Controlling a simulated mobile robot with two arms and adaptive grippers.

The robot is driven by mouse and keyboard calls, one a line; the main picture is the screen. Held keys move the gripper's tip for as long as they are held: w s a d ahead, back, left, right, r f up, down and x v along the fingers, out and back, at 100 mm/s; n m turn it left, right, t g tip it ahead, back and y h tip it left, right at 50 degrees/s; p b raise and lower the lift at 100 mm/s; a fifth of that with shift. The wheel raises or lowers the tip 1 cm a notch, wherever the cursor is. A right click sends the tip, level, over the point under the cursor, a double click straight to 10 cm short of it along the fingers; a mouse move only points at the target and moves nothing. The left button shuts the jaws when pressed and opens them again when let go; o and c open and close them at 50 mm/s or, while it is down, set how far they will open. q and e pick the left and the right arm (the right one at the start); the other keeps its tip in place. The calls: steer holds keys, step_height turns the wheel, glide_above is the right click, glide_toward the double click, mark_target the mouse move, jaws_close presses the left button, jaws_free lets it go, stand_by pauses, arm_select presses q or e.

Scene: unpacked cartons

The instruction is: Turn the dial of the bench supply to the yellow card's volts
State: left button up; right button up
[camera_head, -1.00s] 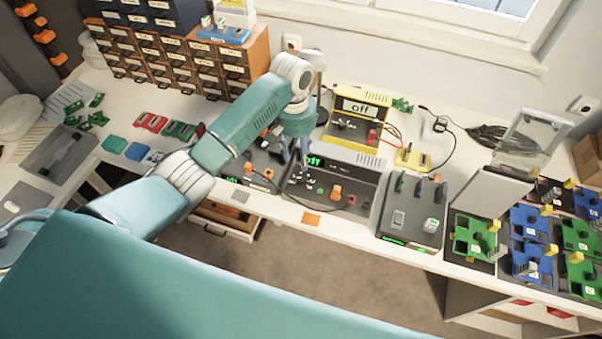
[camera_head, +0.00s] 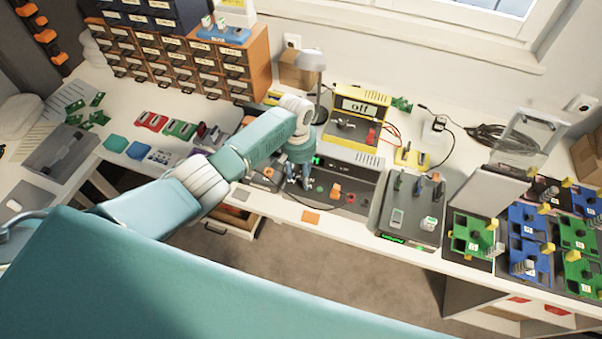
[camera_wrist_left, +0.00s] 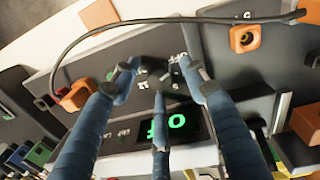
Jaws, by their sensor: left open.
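A dark grey bench unit (camera_head: 345,184) with a green display stands at the middle of the bench. Its display (camera_wrist_left: 165,126) also shows in the left wrist view, upside down and partly covered by a finger, and seems to read "off". My left gripper (camera_head: 300,183) is over the left part of this unit's panel. In the wrist view its blue fingers (camera_wrist_left: 160,80) are spread around a small dark knob (camera_wrist_left: 176,74); contact cannot be told. I cannot pick out a yellow card for certain. My right gripper is not in view.
A yellow instrument (camera_head: 358,112) reading "off" stands behind. A dark cable (camera_wrist_left: 130,25) crosses the panel in the wrist view. A grey unit with levers (camera_head: 411,208) stands to the right.

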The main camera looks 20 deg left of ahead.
arm_select(q)
jaws_close()
